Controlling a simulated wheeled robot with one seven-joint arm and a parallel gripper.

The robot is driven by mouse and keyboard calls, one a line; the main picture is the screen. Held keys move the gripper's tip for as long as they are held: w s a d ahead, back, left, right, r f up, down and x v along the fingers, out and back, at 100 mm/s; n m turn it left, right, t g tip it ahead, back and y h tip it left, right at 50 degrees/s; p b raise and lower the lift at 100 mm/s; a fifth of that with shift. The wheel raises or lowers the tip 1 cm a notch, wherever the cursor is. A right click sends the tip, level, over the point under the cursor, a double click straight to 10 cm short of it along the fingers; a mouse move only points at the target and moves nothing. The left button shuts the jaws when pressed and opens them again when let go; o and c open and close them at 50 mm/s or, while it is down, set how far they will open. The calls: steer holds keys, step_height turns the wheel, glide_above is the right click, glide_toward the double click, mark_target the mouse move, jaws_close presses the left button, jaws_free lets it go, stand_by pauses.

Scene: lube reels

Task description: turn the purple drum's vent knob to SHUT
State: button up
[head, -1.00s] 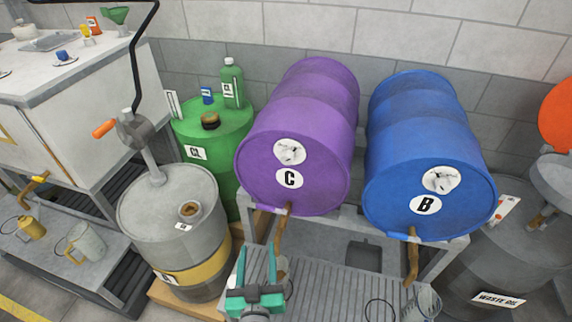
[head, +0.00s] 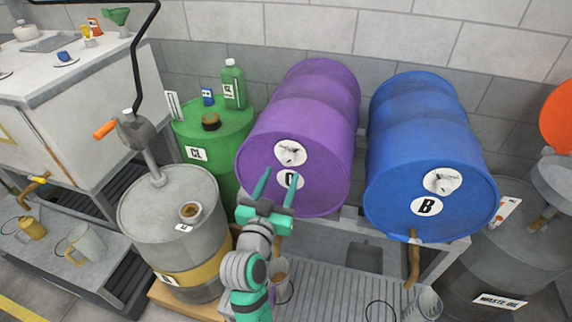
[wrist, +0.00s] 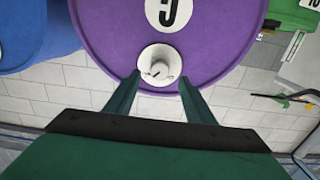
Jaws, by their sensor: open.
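The dial's lettering is too small to read. My gripper (head: 276,180) is open and empty, its two teal fingers pointing up at the drum's end, in front of the label and below the knob. In the wrist view the fingertips (wrist: 160,78) stand on either side of the knob, apart from it.
A blue drum (head: 425,140) marked B lies close on the right. A green drum (head: 215,135) and a grey drum (head: 150,210) with a hand pump stand on the left. Brown taps, such as the blue drum's tap (head: 412,262), hang below the drum ends. The wall is behind.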

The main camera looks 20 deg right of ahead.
mark_target(287, 163)
steer(key=x, duration=0.6)
steer(key=c, duration=1.1)
